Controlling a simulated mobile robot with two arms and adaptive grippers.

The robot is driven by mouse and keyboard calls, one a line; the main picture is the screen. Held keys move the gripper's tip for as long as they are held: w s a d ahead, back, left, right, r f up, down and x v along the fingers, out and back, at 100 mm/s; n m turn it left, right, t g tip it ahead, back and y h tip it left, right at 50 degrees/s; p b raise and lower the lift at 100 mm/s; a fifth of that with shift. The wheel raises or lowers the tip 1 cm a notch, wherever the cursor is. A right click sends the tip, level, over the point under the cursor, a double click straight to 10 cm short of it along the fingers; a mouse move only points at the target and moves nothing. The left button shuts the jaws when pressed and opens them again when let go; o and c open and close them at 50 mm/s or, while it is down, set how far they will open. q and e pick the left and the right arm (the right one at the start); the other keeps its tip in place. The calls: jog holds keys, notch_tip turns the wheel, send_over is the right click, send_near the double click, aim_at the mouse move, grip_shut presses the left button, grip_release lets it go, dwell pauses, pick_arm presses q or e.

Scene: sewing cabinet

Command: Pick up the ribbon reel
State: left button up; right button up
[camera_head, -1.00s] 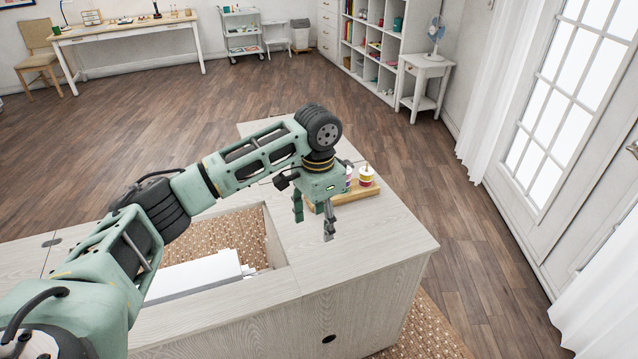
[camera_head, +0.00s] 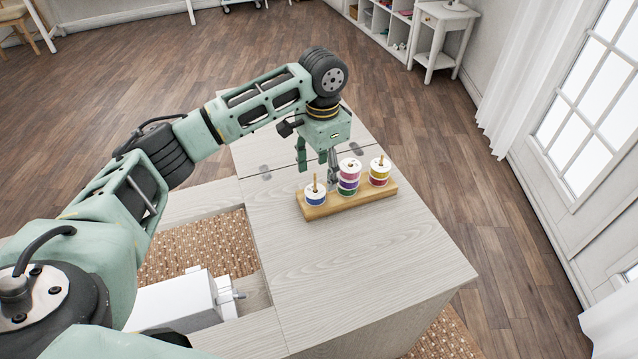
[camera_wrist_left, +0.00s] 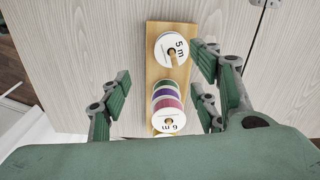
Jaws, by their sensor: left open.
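The ribbon reels sit on pegs of a wooden stand (camera_head: 350,202) on the cabinet top. A single blue-and-white reel (camera_head: 315,199) is on the left peg, a stack with white and purple reels (camera_head: 348,184) on the middle peg, and a yellow-and-magenta stack (camera_head: 379,173) on the right peg. My left gripper (camera_head: 318,168) is open and empty at the far side of the stand. In the left wrist view, a reel marked "5 m" (camera_wrist_left: 172,49) and a reel stack (camera_wrist_left: 166,100) show between the spread fingers (camera_wrist_left: 160,95). My right gripper is out of view.
The pale wood cabinet top (camera_head: 350,265) is clear in front of the stand. An opening with a white machine (camera_head: 185,300) lies to the left. A small side table (camera_head: 440,35) and a glazed door (camera_head: 590,90) are farther off.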

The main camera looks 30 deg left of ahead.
aim_at(316, 191)
pick_arm(q)
jog(key=f, duration=0.2)
jog(key=shift+a+f, duration=0.35)
jog(key=shift+f, duration=0.45)
jog(key=f, duration=0.2)
jog(key=a+f, duration=0.1)
jog(key=f, duration=0.1)
jog(key=shift+f, duration=0.4)
jog(key=shift+c, duration=0.7)
jog(key=c, duration=0.9)
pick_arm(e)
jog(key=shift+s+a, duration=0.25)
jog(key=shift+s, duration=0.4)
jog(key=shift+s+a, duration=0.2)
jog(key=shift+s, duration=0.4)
pick_arm(q)
notch_tip(316, 191, up, 18)
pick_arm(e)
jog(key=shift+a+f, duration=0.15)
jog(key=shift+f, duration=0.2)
